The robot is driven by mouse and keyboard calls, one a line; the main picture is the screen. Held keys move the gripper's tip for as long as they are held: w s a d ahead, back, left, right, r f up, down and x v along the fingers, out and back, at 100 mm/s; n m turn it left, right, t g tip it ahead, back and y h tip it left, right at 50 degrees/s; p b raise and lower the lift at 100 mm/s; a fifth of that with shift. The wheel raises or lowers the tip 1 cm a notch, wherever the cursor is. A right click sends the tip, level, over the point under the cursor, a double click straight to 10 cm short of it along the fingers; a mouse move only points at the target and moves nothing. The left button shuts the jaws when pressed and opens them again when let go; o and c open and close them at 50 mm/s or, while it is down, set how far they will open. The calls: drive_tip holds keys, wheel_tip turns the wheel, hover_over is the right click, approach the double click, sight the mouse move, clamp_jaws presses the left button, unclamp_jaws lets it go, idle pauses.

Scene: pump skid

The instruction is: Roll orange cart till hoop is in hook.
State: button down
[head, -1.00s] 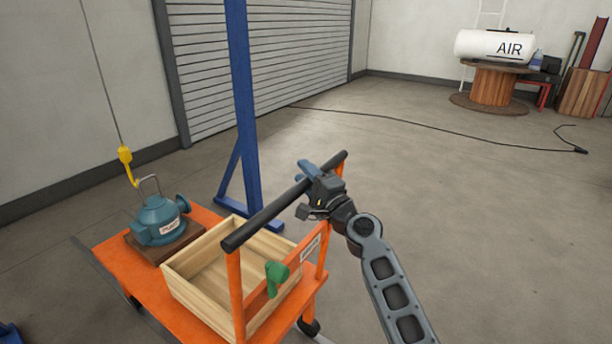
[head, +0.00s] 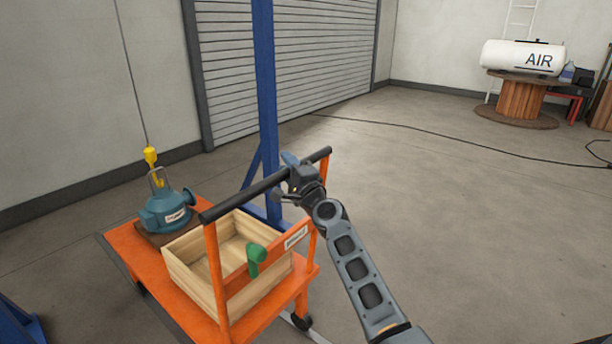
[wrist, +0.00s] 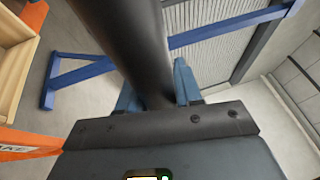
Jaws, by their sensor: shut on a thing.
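The orange cart (head: 118,243) stands at lower left, carrying a teal pump (head: 165,212) on a brown block. A metal hoop (head: 163,182) rises from the pump's top. The yellow hook (head: 151,157) hangs on a line just above the hoop. Hook and hoop overlap in the head view; I cannot tell whether the hoop is inside the hook. My gripper (head: 297,168) is shut on the cart's black push bar (head: 248,193), near its far end. In the wrist view my gripper's blue fingers (wrist: 156,92) lie either side of the bar.
A blue post (head: 265,85) with a braced foot stands behind the cart. Another blue piece (head: 18,325) is at the lower left edge. A wooden crate (head: 190,285) and a green item (head: 256,258) ride on the cart. A black hose (head: 450,147) crosses the open floor at right.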

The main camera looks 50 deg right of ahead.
drive_tip(key=shift+w+f, duration=0.1)
drive_tip(key=shift+w, duration=0.15)
drive_tip(key=c, duration=0.8)
unclamp_jaws()
drive_tip(key=shift+c, duration=0.2)
drive_tip(key=v, duration=0.8)
drive_tip(key=shift+w, duration=0.1)
